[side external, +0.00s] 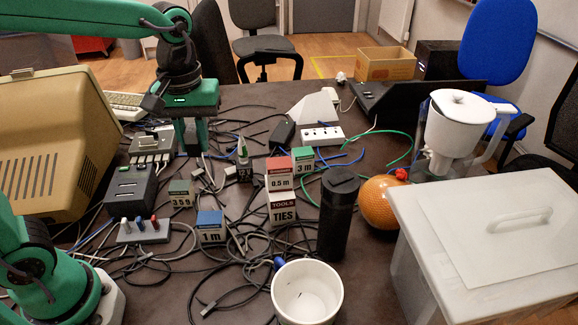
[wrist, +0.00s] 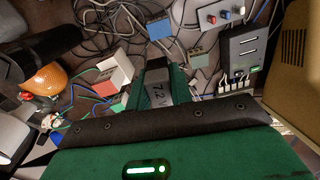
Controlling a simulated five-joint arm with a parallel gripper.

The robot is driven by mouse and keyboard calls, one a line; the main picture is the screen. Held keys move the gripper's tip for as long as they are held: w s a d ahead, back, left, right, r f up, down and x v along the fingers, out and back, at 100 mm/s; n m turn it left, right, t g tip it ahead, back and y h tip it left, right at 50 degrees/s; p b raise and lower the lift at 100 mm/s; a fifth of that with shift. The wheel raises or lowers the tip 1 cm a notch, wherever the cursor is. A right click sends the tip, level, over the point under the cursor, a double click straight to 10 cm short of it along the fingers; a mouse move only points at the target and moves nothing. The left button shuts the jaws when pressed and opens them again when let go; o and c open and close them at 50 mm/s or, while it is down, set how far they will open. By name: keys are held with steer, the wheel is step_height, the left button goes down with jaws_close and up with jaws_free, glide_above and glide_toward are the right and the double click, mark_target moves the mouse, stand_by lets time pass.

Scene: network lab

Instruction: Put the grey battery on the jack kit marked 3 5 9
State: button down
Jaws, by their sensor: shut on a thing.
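The grey battery (wrist: 159,88), marked 7.2 V, is between my gripper's fingers in the wrist view. My gripper (side external: 191,142) is shut on it, above the far left part of the table in the side view. The battery cannot be made out clearly there. The jack kit marked 3 5 9 (side external: 181,194) is a small box with a dark grey-green top, standing on the table nearer the side camera than my gripper. It also shows in the wrist view (wrist: 198,50), just beyond and right of the battery, apart from it. Its top looks bare.
Near the kit stand a blue 1 m box (side external: 210,227), a black socketed unit (side external: 130,190) and a jack panel (side external: 143,231). To the right are a red 0.5 m box (side external: 280,172) on a TIES box (side external: 282,210), and a black cylinder (side external: 338,215). Cables cover much of the table.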

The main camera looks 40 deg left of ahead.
steer(key=s+a+f+n, duration=0.1)
steer(key=s+a, duration=0.1)
glide_above(179, 185)
step_height(179, 185, down, 12)
steer(key=shift+f, duration=2.05)
steer(key=shift+f, duration=0.15)
steer(key=c, duration=1.3)
jaws_free()
steer(key=shift+d, duration=0.1)
steer(key=shift+o, duration=0.2)
step_height(179, 185, up, 12)
